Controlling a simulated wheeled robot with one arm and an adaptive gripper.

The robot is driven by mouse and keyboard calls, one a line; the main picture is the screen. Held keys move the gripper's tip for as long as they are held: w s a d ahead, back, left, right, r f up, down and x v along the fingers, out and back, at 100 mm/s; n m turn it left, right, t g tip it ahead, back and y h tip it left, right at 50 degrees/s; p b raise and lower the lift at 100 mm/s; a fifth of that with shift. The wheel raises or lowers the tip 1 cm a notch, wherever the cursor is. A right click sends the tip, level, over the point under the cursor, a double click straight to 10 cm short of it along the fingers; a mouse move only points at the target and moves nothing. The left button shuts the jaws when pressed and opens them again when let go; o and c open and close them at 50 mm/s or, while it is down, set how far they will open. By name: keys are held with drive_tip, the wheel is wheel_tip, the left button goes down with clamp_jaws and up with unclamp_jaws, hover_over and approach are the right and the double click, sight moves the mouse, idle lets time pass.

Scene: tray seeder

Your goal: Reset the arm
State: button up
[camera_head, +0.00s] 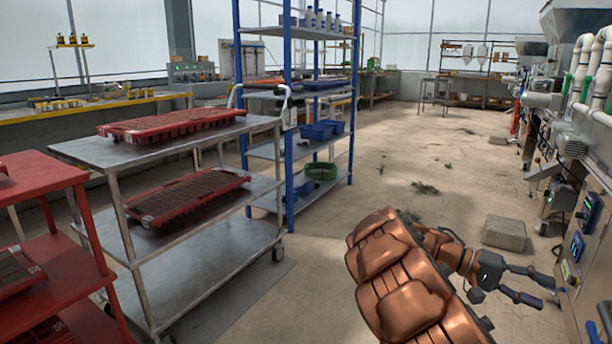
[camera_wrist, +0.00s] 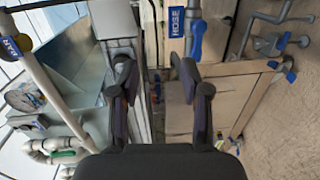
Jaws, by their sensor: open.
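My gripper (camera_head: 534,286) is at the lower right of the head view, at the end of my copper-coloured arm, beside the machine along the right side. In the wrist view my gripper (camera_wrist: 151,72) shows two dark fingers apart with nothing between them. Beyond the fingers are tan machine panels and a grey metal edge. The gripper looks clear of the machine, but the exact gap cannot be told.
The seeding machine (camera_head: 571,145) lines the right side. A metal cart (camera_head: 105,152) with red trays (camera_head: 172,124) stands left, beside a red rack (camera_head: 45,172). A blue shelf (camera_head: 290,120) stands behind it.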

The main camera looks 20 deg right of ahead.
drive_tip(key=s+a+r+n+t+y+p, duration=0.1)
drive_tip(key=s+a+r+t+y+p, duration=0.15)
drive_tip(key=a+r+p, duration=0.55)
drive_tip(key=s+a+r+n+t+y+p, duration=0.1)
drive_tip(key=s+a+r+t+y+p, duration=0.1)
drive_tip(key=s+a+r+p, duration=0.55)
drive_tip(key=s+a+r+n+t+y+p, duration=0.1)
drive_tip(key=a+r+n+t+y+p, duration=0.2)
drive_tip(key=a+r+p, duration=0.5)
drive_tip(key=s+a+r+n+t+y+p, duration=0.2)
drive_tip(key=a+r+n+p, duration=0.3)
drive_tip(key=a+r+p, duration=0.4)
drive_tip(key=a+t+y+p, duration=0.1)
drive_tip(key=a+p, duration=0.6)
drive_tip(key=a, duration=0.1)
drive_tip(key=shift+s+a+r, duration=0.15)
drive_tip(key=shift+s+r, duration=0.05)
drive_tip(key=shift+r, duration=0.1)
drive_tip(key=shift+t, duration=0.25)
drive_tip(key=shift+c, duration=0.5)
